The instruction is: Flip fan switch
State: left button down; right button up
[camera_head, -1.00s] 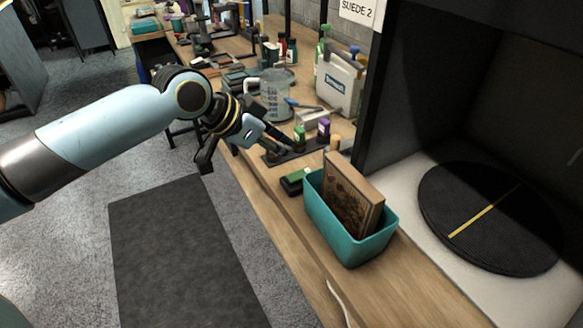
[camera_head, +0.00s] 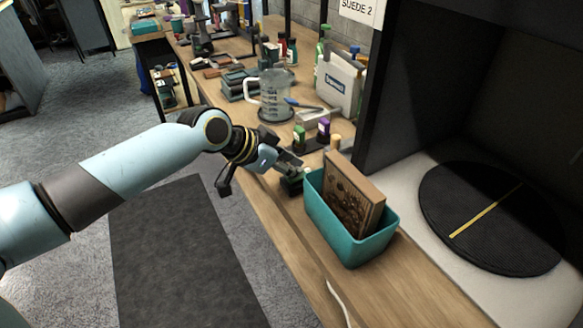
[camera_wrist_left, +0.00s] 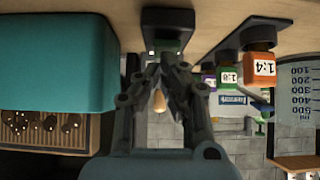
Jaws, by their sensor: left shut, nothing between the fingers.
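A small dark box with a green part (camera_head: 292,186), which looks like the switch box, sits on the workbench just left of the teal bin. In the left wrist view the dark box (camera_wrist_left: 168,22) is straight beyond the fingertips, and its switch position cannot be made out. My left gripper (camera_head: 291,165) is shut and empty, its tips at or just above the box. In the left wrist view the left gripper (camera_wrist_left: 166,62) has its fingers together close to the box; contact cannot be told. My right gripper is not in view.
The teal bin (camera_head: 340,243) holding a brown brush-like block (camera_head: 352,195) stands close to the right of the box. Small bottles (camera_head: 323,130), a measuring jug (camera_head: 274,95) and a white container (camera_head: 338,85) stand behind. A dark booth with a round black turntable (camera_head: 490,220) is at the right.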

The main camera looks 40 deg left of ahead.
pick_arm(q)
jog(key=shift+s+f+b, duration=0.15)
jog(key=shift+f+b, duration=0.45)
jog(key=shift+f, duration=0.05)
jog(key=shift+r+p, duration=0.4)
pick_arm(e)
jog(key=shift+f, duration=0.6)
pick_arm(q)
jog(key=shift+w+d+r, duration=0.15)
jog(key=shift+w, duration=0.25)
jog(key=shift+w+d+r, duration=0.15)
jog(key=shift+w, duration=0.2)
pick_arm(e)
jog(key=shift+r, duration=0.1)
